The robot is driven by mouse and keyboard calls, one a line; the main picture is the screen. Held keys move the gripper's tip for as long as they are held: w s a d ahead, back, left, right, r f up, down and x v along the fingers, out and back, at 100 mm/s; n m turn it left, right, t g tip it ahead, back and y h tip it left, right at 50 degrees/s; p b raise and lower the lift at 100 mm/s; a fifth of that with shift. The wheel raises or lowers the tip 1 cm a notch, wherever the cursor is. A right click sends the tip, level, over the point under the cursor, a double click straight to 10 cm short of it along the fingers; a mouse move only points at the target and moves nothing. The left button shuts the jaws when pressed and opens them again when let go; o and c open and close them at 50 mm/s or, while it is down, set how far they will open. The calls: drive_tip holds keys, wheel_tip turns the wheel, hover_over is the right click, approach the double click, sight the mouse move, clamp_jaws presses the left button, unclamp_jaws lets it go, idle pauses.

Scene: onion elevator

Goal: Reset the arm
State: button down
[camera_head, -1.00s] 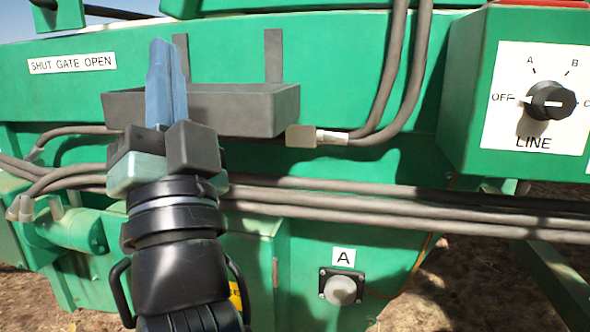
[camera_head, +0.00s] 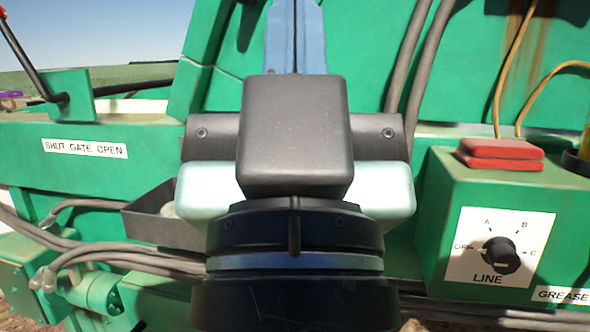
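My gripper (camera_head: 295,36) is in the middle of the head view, upright and close to the camera. Its two blue fingers point up and lie side by side with only a thin dark line between them, so it looks shut, with nothing seen in it. The fingertips are cut off by the top edge. Its black and pale teal body hides the middle of the green machine (camera_head: 150,140) behind it.
A control box (camera_head: 440,215) at right carries the LINE dial (camera_head: 501,254) and a red block (camera_head: 500,152). A lever (camera_head: 22,55) stands at upper left by the SHUT GATE OPEN label (camera_head: 85,148). A dark tray (camera_head: 160,222) is partly hidden behind my gripper. Grey cables run below.

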wheel_tip(320, 180, up, 20)
drive_tip(key=p, duration=1.7)
drive_tip(key=shift+p, duration=0.4)
drive_tip(key=shift+r, duration=0.1)
